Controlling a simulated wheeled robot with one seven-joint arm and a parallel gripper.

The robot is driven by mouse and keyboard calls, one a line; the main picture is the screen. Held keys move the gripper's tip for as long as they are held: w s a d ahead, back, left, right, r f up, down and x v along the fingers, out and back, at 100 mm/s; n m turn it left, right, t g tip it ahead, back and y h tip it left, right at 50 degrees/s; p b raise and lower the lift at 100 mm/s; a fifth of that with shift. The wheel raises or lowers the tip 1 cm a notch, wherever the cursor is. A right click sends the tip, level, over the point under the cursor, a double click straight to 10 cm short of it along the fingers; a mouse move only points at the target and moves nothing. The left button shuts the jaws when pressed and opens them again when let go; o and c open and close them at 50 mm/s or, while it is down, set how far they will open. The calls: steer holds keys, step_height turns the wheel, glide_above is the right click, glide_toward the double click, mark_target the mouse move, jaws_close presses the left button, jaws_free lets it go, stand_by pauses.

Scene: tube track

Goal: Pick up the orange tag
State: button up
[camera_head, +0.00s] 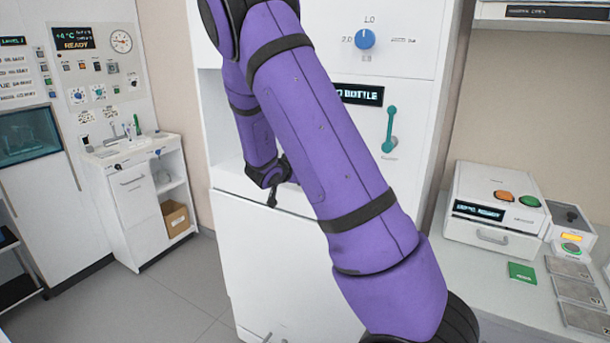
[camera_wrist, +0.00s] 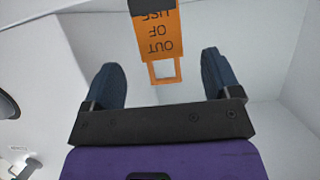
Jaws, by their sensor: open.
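The orange tag (camera_wrist: 158,35) hangs in the upper middle of the wrist view. It shows upside-down lettering reading "OUT OF USE" and has an open loop at its lower end in the picture. A dark piece covers its upper end. My gripper (camera_wrist: 163,78) is open, with its two dark blue fingers on either side of the tag's loop and apart from it. The tag cannot be made out there.
The white cabinet (camera_head: 270,250) has a blue knob (camera_head: 365,39) and a teal lever (camera_head: 390,128). At right, a counter bears a white box device (camera_head: 495,195), a green card (camera_head: 522,272) and several grey plates. A small sink unit (camera_head: 130,190) stands at left. The floor between is clear.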

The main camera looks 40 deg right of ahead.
steer(key=shift+f+x, duration=0.15)
steer(key=shift+x, duration=1.25)
steer(key=shift+f+x, duration=0.1)
steer(key=shift+x, duration=1.25)
steer(key=shift+a, duration=0.1)
steer(key=c, duration=1)
